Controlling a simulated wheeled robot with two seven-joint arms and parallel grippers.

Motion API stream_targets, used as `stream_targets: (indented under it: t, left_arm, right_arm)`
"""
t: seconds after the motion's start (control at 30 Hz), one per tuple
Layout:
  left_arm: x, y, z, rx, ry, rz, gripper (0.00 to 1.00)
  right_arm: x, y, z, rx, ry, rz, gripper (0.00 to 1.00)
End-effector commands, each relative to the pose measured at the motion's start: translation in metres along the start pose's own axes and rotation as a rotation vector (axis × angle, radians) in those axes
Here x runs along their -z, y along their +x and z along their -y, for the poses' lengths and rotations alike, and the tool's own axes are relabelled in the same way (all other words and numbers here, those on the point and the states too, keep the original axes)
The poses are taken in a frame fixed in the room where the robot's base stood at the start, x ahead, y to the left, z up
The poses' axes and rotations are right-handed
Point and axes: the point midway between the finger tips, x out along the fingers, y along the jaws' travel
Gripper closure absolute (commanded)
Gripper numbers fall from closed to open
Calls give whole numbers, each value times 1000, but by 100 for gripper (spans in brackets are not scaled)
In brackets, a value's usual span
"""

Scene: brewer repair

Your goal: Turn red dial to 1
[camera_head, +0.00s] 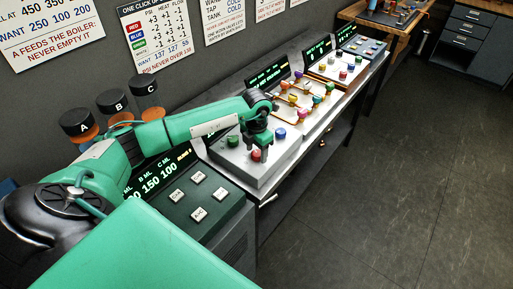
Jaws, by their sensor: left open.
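The red dial (257,156) stands on a pale grey panel (274,164) near the middle of the head view. My left gripper (258,146) points down right over the red dial and hides its upper part. Its jaws are open; whether they touch the dial or stand around it I cannot tell. The dial's marking is too small to read. A green dial (233,141) and a blue dial (280,133) sit on the same panel. My right gripper is out of view.
A dark panel with several white buttons (198,215) lies in front. Jars A, B and C (117,106) stand by the wall. A tray with several coloured knobs (302,96) and more panels (340,68) continue along the bench. The floor at right is clear.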

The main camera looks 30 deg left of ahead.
Motion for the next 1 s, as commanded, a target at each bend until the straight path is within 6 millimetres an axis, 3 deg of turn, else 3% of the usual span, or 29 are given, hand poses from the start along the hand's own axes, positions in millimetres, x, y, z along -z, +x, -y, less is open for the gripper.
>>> stream_targets:
  t: [0.3,0.53,1.0]
  left_arm:
    - [0,3,0,0,0,0,43]
    - [0,2,0,0,0,0,87]
    - [0,4,0,0,-112,1,87]
  right_arm:
    - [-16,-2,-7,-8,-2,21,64]
    - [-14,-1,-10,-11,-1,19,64]
    - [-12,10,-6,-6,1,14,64]
